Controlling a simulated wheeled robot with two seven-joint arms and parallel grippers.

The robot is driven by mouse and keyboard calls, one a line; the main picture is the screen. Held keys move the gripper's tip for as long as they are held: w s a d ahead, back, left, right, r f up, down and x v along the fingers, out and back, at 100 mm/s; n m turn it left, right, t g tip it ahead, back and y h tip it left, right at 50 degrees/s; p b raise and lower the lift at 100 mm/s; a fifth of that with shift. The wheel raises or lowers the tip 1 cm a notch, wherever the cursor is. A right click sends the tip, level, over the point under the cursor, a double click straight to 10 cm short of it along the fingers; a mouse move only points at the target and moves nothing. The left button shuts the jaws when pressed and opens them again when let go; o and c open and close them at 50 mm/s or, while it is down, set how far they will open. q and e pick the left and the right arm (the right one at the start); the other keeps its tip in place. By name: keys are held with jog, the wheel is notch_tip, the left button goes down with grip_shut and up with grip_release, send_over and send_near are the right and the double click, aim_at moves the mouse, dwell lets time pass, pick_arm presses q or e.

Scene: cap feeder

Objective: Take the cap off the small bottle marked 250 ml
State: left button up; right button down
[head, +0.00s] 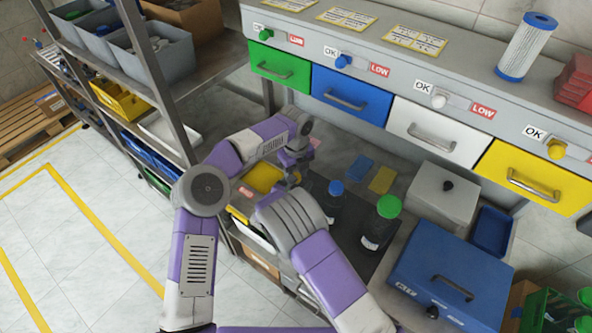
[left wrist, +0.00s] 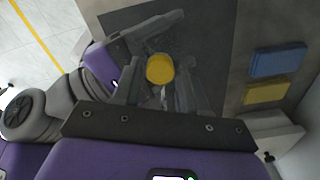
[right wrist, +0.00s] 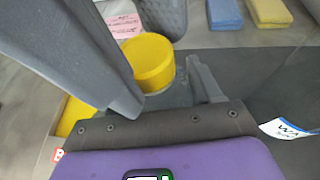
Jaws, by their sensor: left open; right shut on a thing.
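A small bottle with a yellow cap (left wrist: 160,69) stands over the dark mat. The cap also shows in the right wrist view (right wrist: 148,62). The bottle's body is mostly hidden by gripper parts, and no 250 ml mark is readable. My right gripper (right wrist: 165,84) is shut on the bottle, just below the cap. My left gripper (left wrist: 162,86) is open near the cap; I cannot tell whether it touches it. In the head view my arms meet and hide the bottle.
A blue-capped bottle (head: 336,188) and a green-capped bottle (head: 388,207) stand to the right. Blue (head: 360,166) and yellow (head: 382,180) cloths lie behind. A yellow tray (head: 264,178) is at the left, a blue box (head: 450,270) at the right, coloured drawers (head: 352,95) behind.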

pick_arm(q)
grip_shut()
jog(key=shift+o, duration=1.3)
grip_release()
jog(key=shift+r, duration=0.15)
jog(key=shift+r, duration=2.15)
pick_arm(e)
jog(key=shift+c, duration=0.6)
grip_release()
